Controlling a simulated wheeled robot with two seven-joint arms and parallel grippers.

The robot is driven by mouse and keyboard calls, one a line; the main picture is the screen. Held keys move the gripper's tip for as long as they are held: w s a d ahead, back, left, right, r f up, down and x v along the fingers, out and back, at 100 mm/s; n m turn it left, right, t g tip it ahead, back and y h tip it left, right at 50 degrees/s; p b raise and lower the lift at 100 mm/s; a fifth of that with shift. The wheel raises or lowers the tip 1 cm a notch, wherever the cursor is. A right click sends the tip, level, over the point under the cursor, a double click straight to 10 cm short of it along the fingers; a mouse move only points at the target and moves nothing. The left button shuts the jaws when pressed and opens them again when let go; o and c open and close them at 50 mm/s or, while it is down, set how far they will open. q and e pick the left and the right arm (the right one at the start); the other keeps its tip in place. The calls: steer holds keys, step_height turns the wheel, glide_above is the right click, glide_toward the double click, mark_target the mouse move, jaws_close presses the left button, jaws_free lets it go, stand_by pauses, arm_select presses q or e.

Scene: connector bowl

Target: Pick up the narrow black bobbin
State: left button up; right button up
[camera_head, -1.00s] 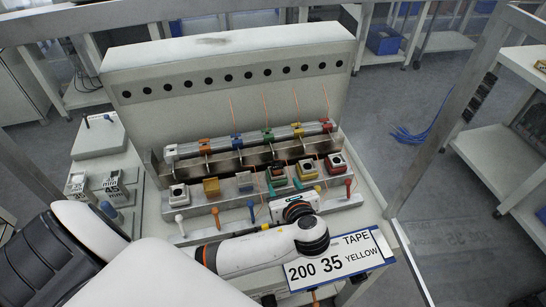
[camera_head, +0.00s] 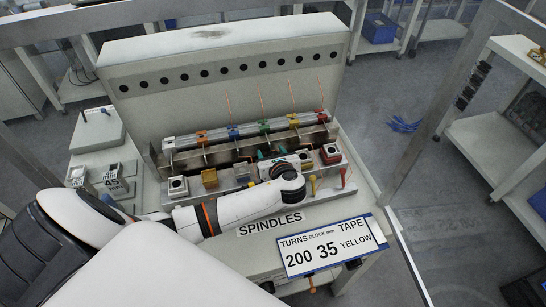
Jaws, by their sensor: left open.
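I cannot pick out the narrow black bobbin for certain. Two small dark upright pieces stand on the pale block (camera_head: 97,136) at the far left, too small to identify. My left arm comes in from the left, and its white wrist lies over the middle of the bench fixture. My left gripper (camera_head: 276,162) is open at the row of coloured blocks, about where the green one stands. The wrist hides much of the gripper and whatever is between its fingers. My right gripper is not in view.
Beside the gripper stand a yellow block (camera_head: 209,178), a white-and-black block (camera_head: 178,187) and a red block (camera_head: 330,153). A metal rail (camera_head: 213,142) with coloured clips runs behind. A sign (camera_head: 331,244) reads "200 35 YELLOW". Grey trays (camera_head: 114,178) stand at left.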

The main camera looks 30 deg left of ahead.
arm_select(q)
steer(key=c, duration=1)
steer(key=shift+c, duration=0.2)
